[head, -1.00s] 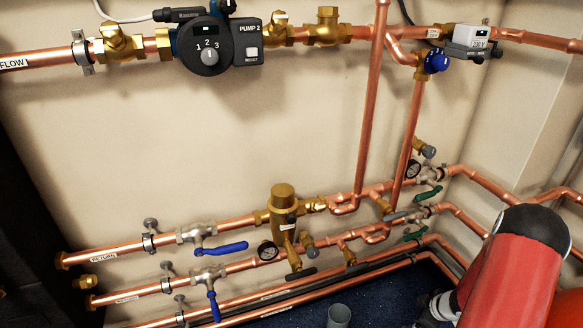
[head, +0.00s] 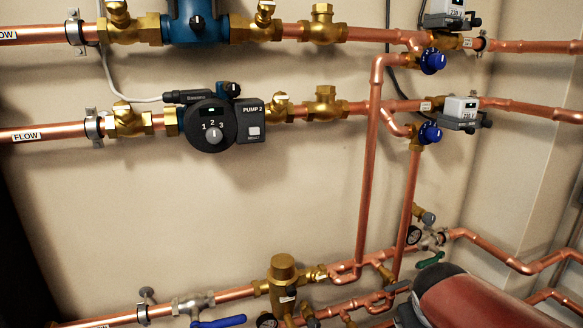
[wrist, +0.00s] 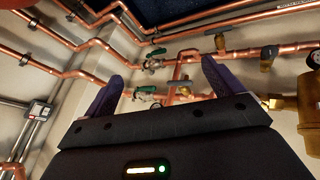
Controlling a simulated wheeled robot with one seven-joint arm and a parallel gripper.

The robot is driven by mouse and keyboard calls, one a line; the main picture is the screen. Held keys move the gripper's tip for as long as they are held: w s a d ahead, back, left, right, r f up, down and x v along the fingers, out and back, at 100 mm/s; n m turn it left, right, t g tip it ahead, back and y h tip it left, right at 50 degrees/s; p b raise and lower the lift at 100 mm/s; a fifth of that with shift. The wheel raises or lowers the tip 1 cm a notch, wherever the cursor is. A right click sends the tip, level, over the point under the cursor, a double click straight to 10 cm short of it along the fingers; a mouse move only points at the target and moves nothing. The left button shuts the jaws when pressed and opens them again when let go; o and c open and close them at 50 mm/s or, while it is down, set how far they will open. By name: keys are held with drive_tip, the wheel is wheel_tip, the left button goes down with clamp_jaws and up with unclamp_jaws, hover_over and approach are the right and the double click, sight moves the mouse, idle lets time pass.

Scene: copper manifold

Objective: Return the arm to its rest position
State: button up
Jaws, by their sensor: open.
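My gripper (wrist: 160,85) shows in the wrist view with its two purple-grey fingers wide apart and nothing between them. Beyond the fingers are copper pipes and green-handled valves (wrist: 145,90), apart from the fingers as far as I can tell. In the head view my red and black arm (head: 475,300) reaches in at the bottom right corner. My gripper itself is not visible in the head view.
Copper pipes run along the beige wall. Pump 2 (head: 212,127) sits on the flow pipe (head: 60,133). A brass separator (head: 283,280), a blue lever valve (head: 215,321) and a green-handled valve (head: 430,260) are low, near my arm.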

drive_tip(key=s+a+r+m+y, duration=0.1)
drive_tip(key=s+a+r+y, duration=0.1)
drive_tip(key=s+a, duration=0.8)
drive_tip(key=shift+s+r+y, duration=0.15)
drive_tip(key=shift+s+y, duration=0.75)
drive_tip(key=shift+s, duration=0.1)
